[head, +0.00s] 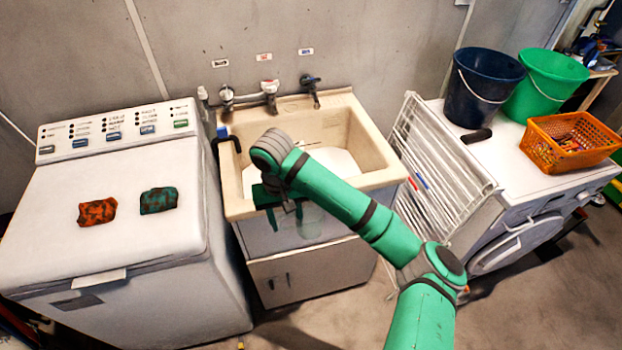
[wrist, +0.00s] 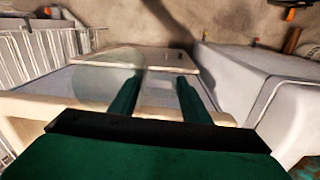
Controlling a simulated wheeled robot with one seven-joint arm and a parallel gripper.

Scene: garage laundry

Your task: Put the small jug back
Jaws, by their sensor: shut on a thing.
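The small jug (head: 313,224) is clear and see-through, and hangs in front of the utility sink's (head: 375,150) front rim. My gripper (head: 297,213) is shut on it and points down in front of the sink. In the wrist view, the jug (wrist: 92,90) is a pale, rounded, see-through shape beside the left finger. My gripper's (wrist: 157,84) two green fingers stand apart there; the part of the jug between them is hard to make out. My arm hides part of the basin.
A washing machine (head: 60,200) stands left with an orange packet (head: 97,211) and a teal packet (head: 158,200) on top. A drying rack (head: 440,160) leans right of the sink. Buckets (head: 484,88) (head: 545,84) and an orange basket (head: 570,142) fill much of the right machine's top.

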